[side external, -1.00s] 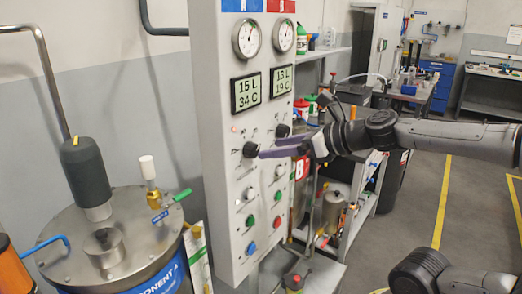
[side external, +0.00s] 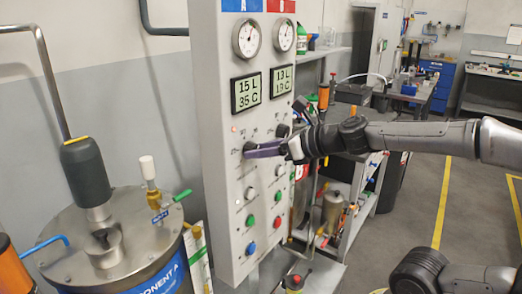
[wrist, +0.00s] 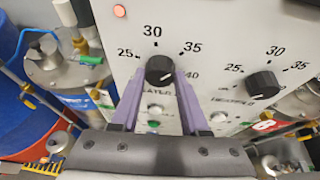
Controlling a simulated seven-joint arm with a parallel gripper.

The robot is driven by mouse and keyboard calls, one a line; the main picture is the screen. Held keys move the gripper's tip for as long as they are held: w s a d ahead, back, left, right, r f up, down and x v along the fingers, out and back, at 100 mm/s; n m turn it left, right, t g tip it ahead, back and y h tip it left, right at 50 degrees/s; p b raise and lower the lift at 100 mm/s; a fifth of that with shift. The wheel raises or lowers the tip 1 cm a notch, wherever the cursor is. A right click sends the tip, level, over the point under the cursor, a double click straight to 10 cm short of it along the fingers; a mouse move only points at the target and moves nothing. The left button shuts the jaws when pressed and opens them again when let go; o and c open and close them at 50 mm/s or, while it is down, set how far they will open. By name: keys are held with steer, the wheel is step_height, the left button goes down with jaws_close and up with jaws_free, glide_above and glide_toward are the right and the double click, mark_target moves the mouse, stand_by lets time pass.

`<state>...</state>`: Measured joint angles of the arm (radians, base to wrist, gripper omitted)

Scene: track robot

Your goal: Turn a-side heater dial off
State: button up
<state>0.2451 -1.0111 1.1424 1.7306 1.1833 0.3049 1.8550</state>
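The a-side heater dial (side external: 249,149) is a black round knob on the grey panel's left column, below the A display. In the wrist view the dial (wrist: 160,69) sits below the printed 30, between 25 and 35. My gripper (side external: 252,150) has purple fingers reaching the panel at this dial. In the wrist view the gripper (wrist: 160,74) has one finger along each side of the knob, and they look closed on it. The knob's pointer mark is hard to make out. A red light (wrist: 119,11) above the dial is lit.
The B-side heater dial (wrist: 262,85) is close to the right of my fingers. Smaller buttons (side external: 250,221) lie below on the same panel. A steel-topped tank (side external: 105,215) stands left of the panel. Open floor (side external: 410,220) lies to the right.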

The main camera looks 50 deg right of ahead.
jaws_close()
steer(key=shift+a+h, duration=0.1)
steer(key=shift+h, duration=0.2)
steer(key=shift+f+n+t+h, duration=0.3)
steer(key=shift+n+t, duration=1.25)
steer(key=shift+n, duration=4.2)
steer(key=shift+f+n+t+h, duration=0.25)
steer(key=shift+n+t, duration=1.25)
steer(key=shift+n, duration=4.2)
steer(key=shift+f+n+t+h, duration=0.1)
steer(key=shift+n+t+h, duration=0.9)
steer(key=shift+n, duration=4.75)
steer(key=shift+t+y, duration=0.55)
steer(key=shift+y, duration=0.2)
